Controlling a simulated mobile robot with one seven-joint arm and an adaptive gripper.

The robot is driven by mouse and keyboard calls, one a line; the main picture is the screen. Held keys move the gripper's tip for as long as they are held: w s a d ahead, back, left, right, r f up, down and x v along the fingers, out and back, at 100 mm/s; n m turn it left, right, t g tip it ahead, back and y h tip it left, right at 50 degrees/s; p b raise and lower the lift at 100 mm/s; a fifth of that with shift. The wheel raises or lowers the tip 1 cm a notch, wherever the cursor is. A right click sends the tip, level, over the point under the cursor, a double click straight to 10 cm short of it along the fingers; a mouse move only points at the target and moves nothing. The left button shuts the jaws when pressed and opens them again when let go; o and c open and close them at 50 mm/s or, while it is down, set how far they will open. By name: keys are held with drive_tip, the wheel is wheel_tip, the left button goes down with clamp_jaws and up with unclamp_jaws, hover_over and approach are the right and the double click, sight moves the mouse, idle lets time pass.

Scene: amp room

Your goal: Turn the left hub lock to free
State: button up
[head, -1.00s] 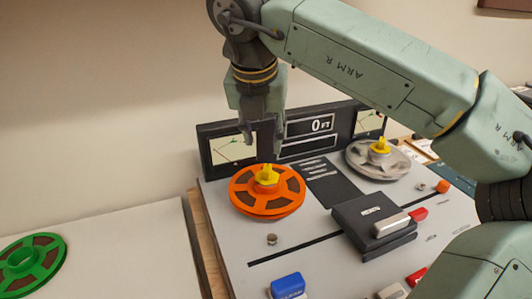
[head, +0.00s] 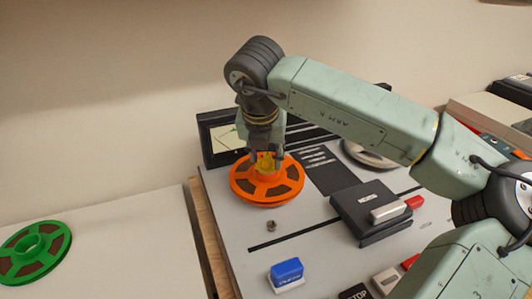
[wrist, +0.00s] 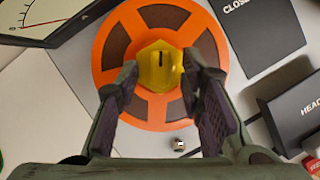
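The left hub lock is a yellow knob (wrist: 159,67) with a dark slot. It sits at the centre of the orange reel (head: 284,191) on the tape machine's left hub, and it also shows in the head view (head: 266,163). In the wrist view the slot points roughly up and down. My gripper (wrist: 160,85) is open, with its two fingers on either side of the knob. A gap shows between the knob and each finger in the wrist view. In the head view my gripper is right above the knob and partly hides it.
A grey reel (head: 367,156) on the right hub is partly behind my arm. The black head cover (head: 368,212) stands right of the orange reel. A blue button (head: 287,270) is in front. A meter (head: 226,138) stands behind. A green reel (head: 35,252) lies on the left table.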

drive_tip(key=shift+c, duration=0.4)
clamp_jaws()
drive_tip(key=shift+n+b, duration=0.3)
drive_tip(key=shift+b, duration=0.05)
drive_tip(key=n+b, duration=0.1)
drive_tip(key=n+y+b, duration=0.1)
drive_tip(key=shift+d+f+n, duration=0.15)
drive_tip(key=shift+d+n, duration=0.05)
drive_tip(key=shift+n, duration=0.1)
drive_tip(key=n, duration=0.1)
drive_tip(key=n+y+b, duration=0.1)
drive_tip(key=n, duration=0.1)
drive_tip(key=shift+w+d+n+y, duration=0.1)
drive_tip(key=shift+d+n+y, duration=0.05)
drive_tip(key=shift+n+y, duration=0.15)
drive_tip(key=n, duration=0.2)
drive_tip(key=n+g+y, duration=0.1)
drive_tip(key=n, duration=0.2)
drive_tip(key=shift+w+d+r+n+g+y, duration=0.15)
drive_tip(key=shift+d+r+n+g+y, duration=0.05)
drive_tip(key=shift+r+n+g+y, duration=0.1)
drive_tip(key=n, duration=0.1)
drive_tip(key=n+g+p, duration=0.1)
drive_tip(key=n, duration=0.1)
drive_tip(key=n+g+y+p, duration=0.1)
drive_tip(key=n, duration=0.1)
drive_tip(key=shift+w+d+f, duration=0.1)
drive_tip(key=shift+w, duration=0.15)
drive_tip(key=shift+n, duration=0.4)
